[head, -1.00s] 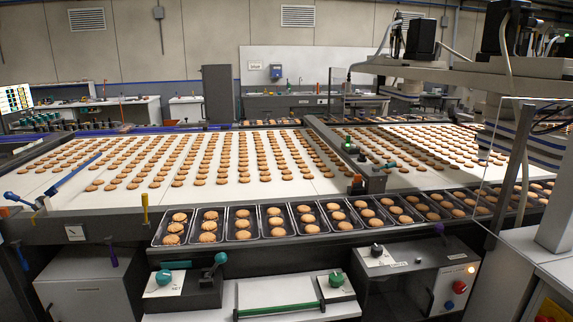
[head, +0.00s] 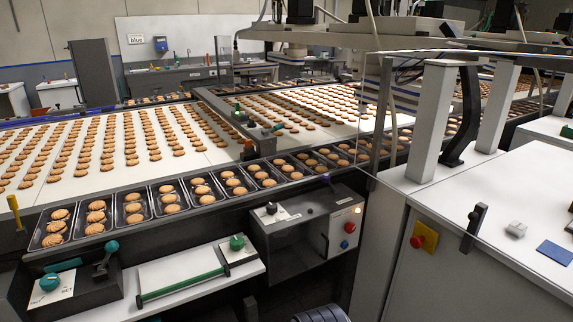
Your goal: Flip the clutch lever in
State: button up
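No label that I can read names the clutch lever. A short black lever with a rounded knob (head: 474,226) stands upright on the front edge of the white cabinet (head: 460,280) at the right, beside a red button on a yellow plate (head: 424,237). Another lever, with a teal knob (head: 112,246), tilts up from the dark control box (head: 85,290) at the lower left. A small black handle with a purple knob (head: 326,178) sits at the conveyor's front edge. My gripper is not in view.
Biscuit trays (head: 133,208) line the conveyor's front edge. A shelf with a green bar (head: 180,286) and a box with a dial and red and blue buttons (head: 343,232) stand below. Posts and a clear panel rise from the right cabinet. A dark ringed part shows at the bottom edge.

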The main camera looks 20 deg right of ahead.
aim_at(325, 177)
jog(key=i+l, duration=0.15)
jog(key=i, duration=0.4)
jog(key=i+l, duration=0.2)
jog(key=i, duration=0.35)
jog(key=j+u, duration=0.05)
